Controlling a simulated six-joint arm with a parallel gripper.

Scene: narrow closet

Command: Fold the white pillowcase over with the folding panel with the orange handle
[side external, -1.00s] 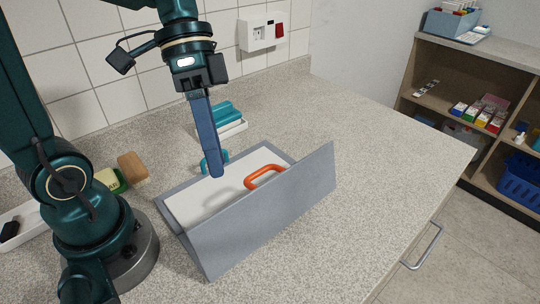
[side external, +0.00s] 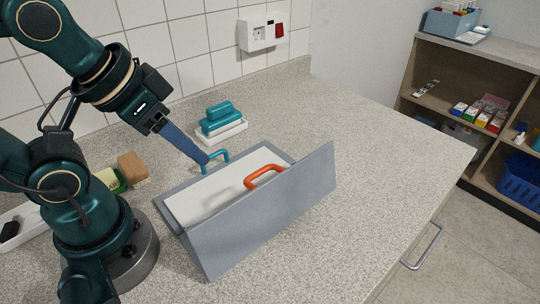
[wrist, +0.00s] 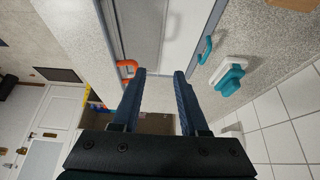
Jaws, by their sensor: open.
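The grey folding board (side external: 172,187) lies on the counter. The white pillowcase (side external: 205,196) lies flat on it, its near part hidden by the raised panel. The folding panel (side external: 265,220) stands up steeply along the near side, and its orange handle (side external: 265,177) shows at the top edge. The handle also shows in the wrist view (wrist: 127,68), left of the fingers. My gripper (side external: 204,159) is tilted over the far left of the board, close to a teal handle (side external: 222,157). The wrist view shows its two blue fingers (wrist: 161,74) apart, with nothing between them.
A teal object on a white base (side external: 221,128) stands behind the board by the tiled wall. A brown-topped block (side external: 132,166) and a green item (side external: 115,182) lie to the left, near my base. The counter right of the board is clear.

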